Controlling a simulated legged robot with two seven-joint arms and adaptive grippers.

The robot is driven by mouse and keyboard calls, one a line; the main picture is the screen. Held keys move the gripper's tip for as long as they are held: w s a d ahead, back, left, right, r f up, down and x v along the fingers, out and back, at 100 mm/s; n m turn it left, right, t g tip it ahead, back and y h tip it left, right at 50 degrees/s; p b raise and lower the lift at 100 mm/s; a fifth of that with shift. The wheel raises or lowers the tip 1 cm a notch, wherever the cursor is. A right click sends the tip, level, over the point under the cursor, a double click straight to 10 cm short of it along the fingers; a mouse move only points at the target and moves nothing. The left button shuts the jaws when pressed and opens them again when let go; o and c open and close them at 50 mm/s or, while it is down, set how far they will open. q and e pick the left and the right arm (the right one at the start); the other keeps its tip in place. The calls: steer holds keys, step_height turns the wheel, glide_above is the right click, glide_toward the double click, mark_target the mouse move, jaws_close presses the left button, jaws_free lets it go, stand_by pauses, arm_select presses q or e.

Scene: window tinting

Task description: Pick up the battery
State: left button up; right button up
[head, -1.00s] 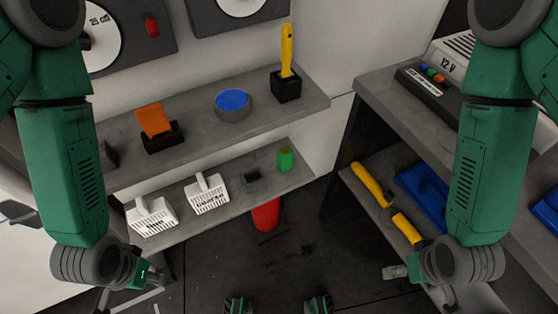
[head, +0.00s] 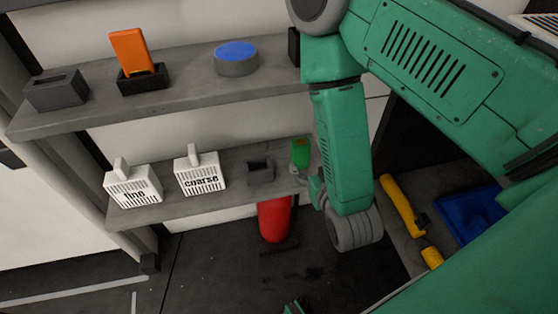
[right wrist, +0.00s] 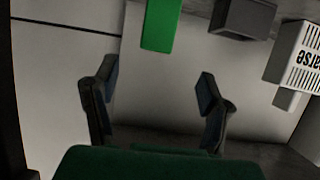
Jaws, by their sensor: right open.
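A green block (head: 300,153), which looks like the battery, stands at the right end of the lower shelf. It also shows at the top of the right wrist view (right wrist: 160,25), beyond the gap between my fingertips. My right gripper (head: 313,187) is at the shelf's right end, close beside the green block and partly hidden by my own arm. In the right wrist view its two dark fingers (right wrist: 156,78) are spread apart with nothing between them. My left gripper is out of view.
On the lower shelf (head: 235,180) are a small dark holder (head: 260,172) and white boxes marked "coarse" (head: 200,172) and "fine" (head: 134,186). A red cylinder (head: 274,220) is below. The upper shelf (head: 195,86) holds an orange item (head: 131,52) and a blue-topped puck (head: 236,58).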

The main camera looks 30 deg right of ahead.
mark_target(302, 149)
steer(key=b+x, duration=0.2)
steer(key=x, duration=0.6)
steer(key=shift+w, duration=0.15)
steer(key=shift+w+d, duration=0.15)
steer(key=b+x, duration=0.2)
steer(key=x, duration=0.2)
steer(key=shift+d, duration=0.2)
steer(key=shift+w+d+f, duration=0.1)
steer(key=shift+w+f, duration=0.05)
steer(key=shift+w, duration=0.4)
steer(key=shift+d, duration=0.1)
jaws_close()
